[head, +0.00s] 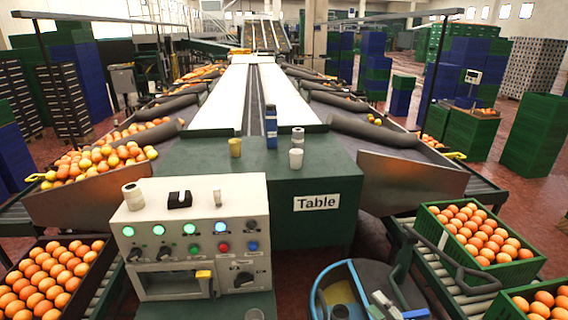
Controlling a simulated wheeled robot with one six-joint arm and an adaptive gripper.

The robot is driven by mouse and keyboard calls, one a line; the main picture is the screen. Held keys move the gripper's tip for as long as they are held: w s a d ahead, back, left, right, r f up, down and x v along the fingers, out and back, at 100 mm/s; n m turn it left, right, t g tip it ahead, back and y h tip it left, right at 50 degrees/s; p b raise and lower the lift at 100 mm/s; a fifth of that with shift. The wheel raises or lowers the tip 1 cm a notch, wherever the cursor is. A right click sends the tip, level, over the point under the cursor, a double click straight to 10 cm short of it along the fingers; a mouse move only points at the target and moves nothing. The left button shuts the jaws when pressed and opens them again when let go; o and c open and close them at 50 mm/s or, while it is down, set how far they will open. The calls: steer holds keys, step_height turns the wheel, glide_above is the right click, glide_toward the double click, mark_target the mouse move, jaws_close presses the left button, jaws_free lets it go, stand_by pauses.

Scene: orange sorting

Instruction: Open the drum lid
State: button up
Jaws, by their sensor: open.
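A round blue-rimmed body (322,284), possibly the drum, stands at the bottom centre, cut off by the lower edge of the head view. A dark surface and a yellow patch (340,296) show within its rim. I cannot make out a separate lid or tell whether it is open or shut. Small pale and dark parts (384,300) lie over its right side. I see no gripper that I can clearly make out.
A control panel (190,215) with lit buttons stands at the front left. Behind it is a green table (290,225) labelled "Table", with cups on top. Orange crates (480,240) sit on rollers at right. A black curved bar (445,258) crosses there. Conveyors (230,95) run back.

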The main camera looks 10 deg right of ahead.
steer(key=s+a+r+m+t, duration=0.1)
steer(key=s+a+m+t, duration=0.1)
steer(key=s+a+m, duration=0.5)
steer(key=s+a+t, duration=0.2)
steer(key=s+a, duration=0.2)
steer(key=s, duration=0.7)
steer(key=s+m+g+h, duration=0.5)
steer(key=s+m, duration=0.8)
steer(key=s, duration=1.1)
steer(key=shift+d+f+m+g+h, duration=0.2)
steer(key=shift+f+m+g+h, duration=0.15)
steer(key=shift+h, duration=0.35)
